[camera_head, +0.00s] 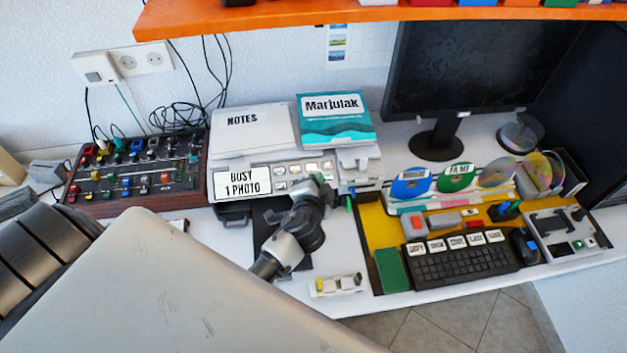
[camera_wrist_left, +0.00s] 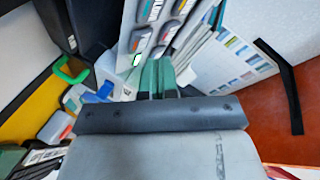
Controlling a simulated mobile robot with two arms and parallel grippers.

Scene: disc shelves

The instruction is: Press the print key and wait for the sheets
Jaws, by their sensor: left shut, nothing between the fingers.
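The white printer (camera_head: 262,172) stands at the middle of the desk. Its display (camera_head: 242,181) reads "BUSY 1 PHOTO", and a panel of several keys (camera_head: 296,168) lies to the right of it. My left gripper (camera_head: 322,183) is at the printer's front, just below the key panel. In the left wrist view its green fingers (camera_wrist_left: 157,70) are shut and empty, pointing at the panel (camera_wrist_left: 150,35). A green-lit key (camera_wrist_left: 137,59) shows close beside the fingertips; I cannot tell whether they touch any key. My wrist hides part of the printer's front. My right gripper is not in view.
A notes pad (camera_head: 252,130) and a teal book (camera_head: 335,118) lie on the printer. A control box (camera_head: 135,178) stands left. A keyboard (camera_head: 460,267), discs (camera_head: 497,172) and a monitor (camera_head: 470,65) stand right. An orange shelf (camera_head: 300,14) hangs above.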

